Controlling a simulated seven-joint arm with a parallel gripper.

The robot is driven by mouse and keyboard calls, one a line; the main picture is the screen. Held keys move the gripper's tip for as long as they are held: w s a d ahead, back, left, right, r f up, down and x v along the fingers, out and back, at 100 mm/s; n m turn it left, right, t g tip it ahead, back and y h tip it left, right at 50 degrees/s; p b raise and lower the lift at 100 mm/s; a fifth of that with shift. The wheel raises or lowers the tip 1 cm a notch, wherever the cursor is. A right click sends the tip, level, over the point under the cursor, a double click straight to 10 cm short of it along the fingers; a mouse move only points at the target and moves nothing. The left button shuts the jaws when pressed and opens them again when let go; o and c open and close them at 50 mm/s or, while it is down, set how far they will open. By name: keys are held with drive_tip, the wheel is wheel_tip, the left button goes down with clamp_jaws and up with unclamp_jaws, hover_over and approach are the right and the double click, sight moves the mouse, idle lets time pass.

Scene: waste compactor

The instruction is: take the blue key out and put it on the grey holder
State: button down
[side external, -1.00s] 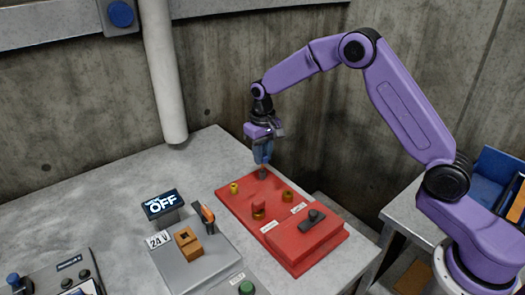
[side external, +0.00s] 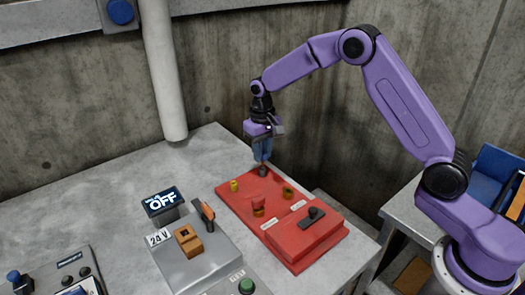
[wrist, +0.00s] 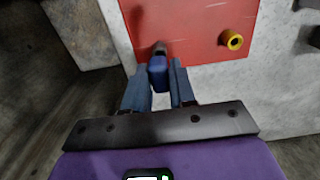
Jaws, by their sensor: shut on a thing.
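My gripper (side external: 262,158) points down over the far corner of the red panel (side external: 240,198). It is shut on the blue key (wrist: 158,74), which sits between the fingertips in the wrist view. A dark grey round holder (side external: 263,171) stands on the panel right under the fingertips. It also shows in the wrist view (wrist: 160,48), just beyond the key. The key's lower end is at or just above this holder; I cannot tell whether it is seated. In the side view the fingers mostly hide the key.
The red panel also carries a yellow holder (side external: 234,186), a brown-orange holder (side external: 288,193) and a red key (side external: 258,204) in a holder. A raised red box with a dark handle (side external: 312,217) is nearer.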

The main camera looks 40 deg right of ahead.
drive_tip(key=shift+f, duration=1.7)
idle(1.7)
drive_tip(key=c, duration=0.8)
unclamp_jaws()
drive_tip(key=shift+c, duration=0.2)
drive_tip(key=shift+c, duration=0.4)
drive_tip(key=shift+r, duration=0.1)
drive_tip(key=shift+r, duration=3.4)
